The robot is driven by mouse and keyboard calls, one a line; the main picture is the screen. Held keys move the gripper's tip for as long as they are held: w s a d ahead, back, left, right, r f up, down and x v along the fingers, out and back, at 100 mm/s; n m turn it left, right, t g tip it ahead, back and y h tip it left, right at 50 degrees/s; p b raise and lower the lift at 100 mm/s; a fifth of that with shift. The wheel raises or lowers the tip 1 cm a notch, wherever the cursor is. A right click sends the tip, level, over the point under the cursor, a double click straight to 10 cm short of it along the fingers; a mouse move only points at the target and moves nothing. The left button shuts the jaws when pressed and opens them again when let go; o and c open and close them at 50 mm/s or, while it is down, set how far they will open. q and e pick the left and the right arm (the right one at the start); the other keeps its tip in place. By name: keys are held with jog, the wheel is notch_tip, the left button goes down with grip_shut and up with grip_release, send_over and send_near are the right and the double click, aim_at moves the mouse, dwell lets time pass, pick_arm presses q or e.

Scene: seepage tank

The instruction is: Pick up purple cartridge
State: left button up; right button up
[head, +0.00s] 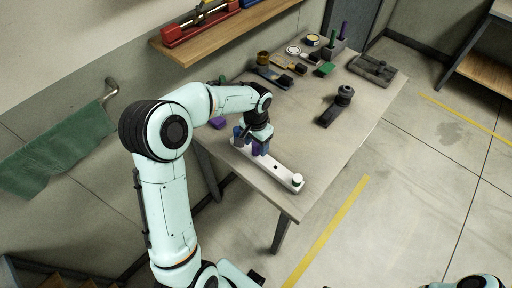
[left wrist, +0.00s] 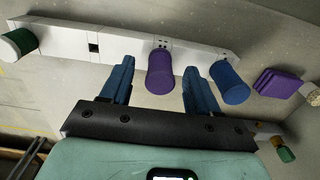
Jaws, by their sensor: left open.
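The purple cartridge (left wrist: 160,74) stands in a long white rail (left wrist: 120,42) in the left wrist view. My left gripper (left wrist: 159,66) is open, with one blue finger on each side of the purple cartridge and a visible gap to both. A blue cartridge (left wrist: 229,82) sits in the rail just right of the right finger. In the head view, my left gripper (head: 259,147) is over the rail (head: 272,174) near the table's front, and it partly hides the cartridges. My right gripper is not in view.
A green-sided cylinder (left wrist: 19,42) is at the rail's other end. A purple block (left wrist: 278,82) lies beyond the blue cartridge. A dark device (head: 336,104) and several small items stand farther back on the table (head: 325,155). A wooden shelf (head: 225,32) hangs above.

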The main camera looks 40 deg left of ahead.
pick_arm(q)
jog(key=shift+f, duration=0.35)
jog(key=c, duration=1.1)
jog(key=shift+r, duration=0.15)
notch_tip(320, 180, up, 20)
jog(key=shift+f+p, duration=0.1)
jog(key=shift+p, duration=1.1)
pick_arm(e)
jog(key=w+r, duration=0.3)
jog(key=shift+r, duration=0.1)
